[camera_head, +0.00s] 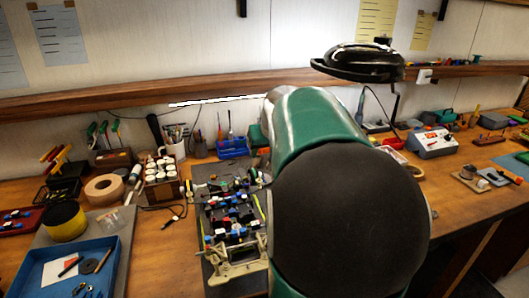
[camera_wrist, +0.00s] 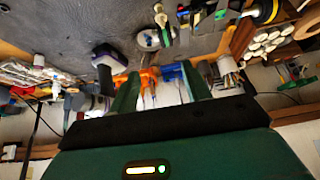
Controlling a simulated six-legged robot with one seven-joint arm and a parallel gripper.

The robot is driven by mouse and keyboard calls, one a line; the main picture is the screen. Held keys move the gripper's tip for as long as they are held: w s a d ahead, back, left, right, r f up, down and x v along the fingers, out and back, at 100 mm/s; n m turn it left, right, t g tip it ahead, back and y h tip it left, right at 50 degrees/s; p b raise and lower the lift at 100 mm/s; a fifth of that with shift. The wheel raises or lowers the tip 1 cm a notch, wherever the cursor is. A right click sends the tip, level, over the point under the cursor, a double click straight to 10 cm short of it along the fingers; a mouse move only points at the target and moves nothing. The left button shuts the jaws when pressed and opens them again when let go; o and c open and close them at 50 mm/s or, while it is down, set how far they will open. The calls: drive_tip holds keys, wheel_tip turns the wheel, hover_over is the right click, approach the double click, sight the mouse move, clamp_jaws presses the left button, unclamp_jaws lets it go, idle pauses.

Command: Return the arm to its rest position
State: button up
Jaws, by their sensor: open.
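My arm (camera_head: 300,125), green with a large black joint, rises in the middle of the head view and covers part of the bench. My gripper is out of sight in the head view. In the wrist view, my gripper (camera_wrist: 160,72) shows two green fingers spread apart, with no object visibly held between them. The picture there is upside down, and orange and blue items show beyond the fingers; I cannot tell their distance. The racecar chassis (camera_head: 236,262), with a beige front frame and colourful parts, lies on a dark mat left of my arm.
A blue tray (camera_head: 34,262), a yellow-black roll (camera_head: 66,222) and a tape ring (camera_head: 104,190) are at left. A tool cup (camera_head: 175,150) and blue bin (camera_head: 232,148) stand at the back. A black lamp (camera_head: 357,63) overhangs behind my arm. A grey device (camera_head: 432,143) stands right.

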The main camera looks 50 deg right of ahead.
idle(0.4)
drive_tip(key=a+n, duration=0.1)
drive_tip(key=a, duration=1)
drive_tip(key=s+a+f+n+y, duration=0.1)
drive_tip(key=s+a+f+n, duration=0.1)
drive_tip(key=s+a, duration=0.5)
drive_tip(key=s+a+f+n+y, duration=0.2)
drive_tip(key=s+a, duration=0.5)
drive_tip(key=a, duration=1)
drive_tip(key=shift+s+a+f+n, duration=0.2)
drive_tip(key=shift+s+n, duration=0.2)
drive_tip(key=shift+c, duration=0.2)
drive_tip(key=shift+c, duration=1.1)
